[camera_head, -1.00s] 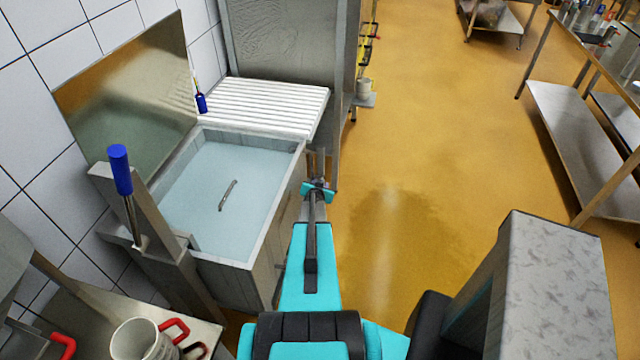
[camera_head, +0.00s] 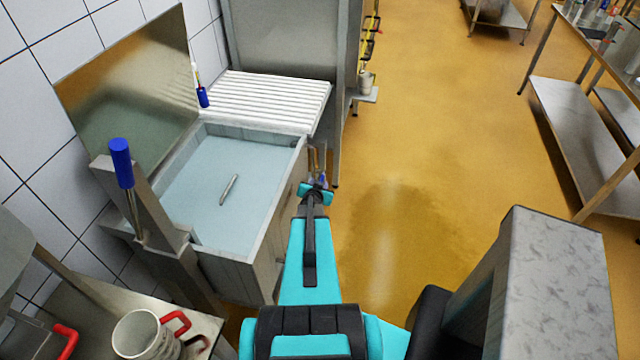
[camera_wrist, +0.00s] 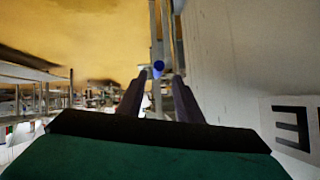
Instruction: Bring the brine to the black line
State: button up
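The brine (camera_head: 205,185) is pale blue liquid in a grey rectangular tank (camera_head: 235,275) at the left of the head view. A thin metallic stick-like thing (camera_head: 229,189) shows at its surface. I cannot make out a black line on the tank. My gripper (camera_head: 317,172) is outside the tank, by its right side near the far corner. In the wrist view the two fingers (camera_wrist: 161,80) are apart, with a round blue knob (camera_wrist: 158,67) showing between or just beyond their tips. I cannot tell whether they touch it.
A blue-handled lever (camera_head: 121,165) stands on a post at the tank's near left. A white ribbed board (camera_head: 270,100) lies behind the tank. A mug (camera_head: 140,335) stands on the near-left table. A pale surface with black marking (camera_wrist: 295,125) is at right in the wrist view. Yellow floor is open to the right.

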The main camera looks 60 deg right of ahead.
jog(key=shift+v, duration=1.95)
